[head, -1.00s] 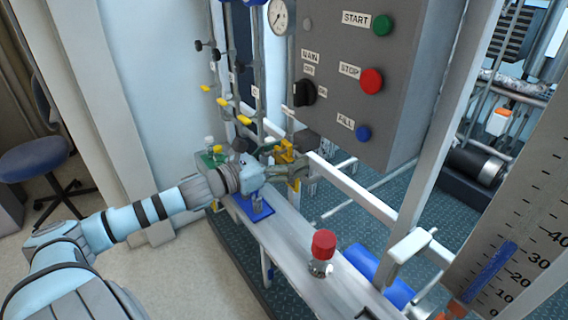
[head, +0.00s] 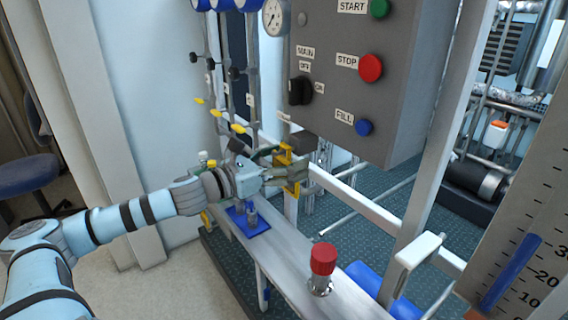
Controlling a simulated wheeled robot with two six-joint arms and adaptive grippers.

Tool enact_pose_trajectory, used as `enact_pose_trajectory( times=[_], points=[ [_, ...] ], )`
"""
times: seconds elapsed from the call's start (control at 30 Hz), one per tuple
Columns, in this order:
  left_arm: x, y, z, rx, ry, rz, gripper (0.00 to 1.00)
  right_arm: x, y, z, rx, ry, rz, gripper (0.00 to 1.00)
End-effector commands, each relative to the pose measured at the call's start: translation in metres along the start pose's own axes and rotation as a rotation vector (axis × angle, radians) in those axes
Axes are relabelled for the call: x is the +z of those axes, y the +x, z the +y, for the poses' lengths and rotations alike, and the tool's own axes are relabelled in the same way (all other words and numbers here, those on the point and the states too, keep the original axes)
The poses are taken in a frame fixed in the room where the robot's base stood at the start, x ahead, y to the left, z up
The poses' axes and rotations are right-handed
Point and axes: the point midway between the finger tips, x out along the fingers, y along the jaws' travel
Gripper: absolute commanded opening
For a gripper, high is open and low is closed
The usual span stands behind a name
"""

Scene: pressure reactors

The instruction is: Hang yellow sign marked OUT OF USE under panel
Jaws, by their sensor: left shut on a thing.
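The grey control panel (head: 340,100) hangs at the upper middle of the head view. My left gripper (head: 280,177) is just below its lower left corner, with its fingers shut on a yellow piece (head: 293,186), which I take to be the yellow sign. It is seen nearly edge-on, and no lettering can be read. More yellow shows just above the fingers (head: 284,154), beside a dark block under the panel. I cannot tell whether the sign touches a hook or the rail there. My right gripper is not in view.
A white rail (head: 352,200) passes under the panel. Yellow-handled valves (head: 222,115) stand close behind the gripper.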

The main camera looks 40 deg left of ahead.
Motion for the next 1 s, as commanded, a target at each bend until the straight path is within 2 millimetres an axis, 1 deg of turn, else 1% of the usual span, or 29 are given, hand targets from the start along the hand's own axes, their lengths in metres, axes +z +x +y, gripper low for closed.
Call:
enact_pose_trajectory(
  times=[0.47, 0.5, 0.57, 0.6, 1.0],
  points=[
    [0.0005, 0.0, -0.0001, 0.0, 0.0, 0.0, 0.5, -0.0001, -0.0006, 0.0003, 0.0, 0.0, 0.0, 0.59],
    [0.0004, 0.0, -0.0002, -0.001, 0.0, 0.0, 0.83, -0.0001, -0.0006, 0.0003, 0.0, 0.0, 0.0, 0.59],
    [0.0004, 0.0, -0.0001, 0.0, 0.0, 0.0, 0.93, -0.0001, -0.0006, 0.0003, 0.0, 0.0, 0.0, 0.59],
    [0.0004, 0.0, -0.0001, 0.0, 0.0, 0.0, 0.99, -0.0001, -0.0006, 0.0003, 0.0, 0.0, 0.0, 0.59],
    [0.0024, 0.0, -0.0001, -0.001, 0.003, 0.001, 1.0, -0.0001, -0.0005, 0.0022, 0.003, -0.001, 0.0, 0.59]
  ],
)
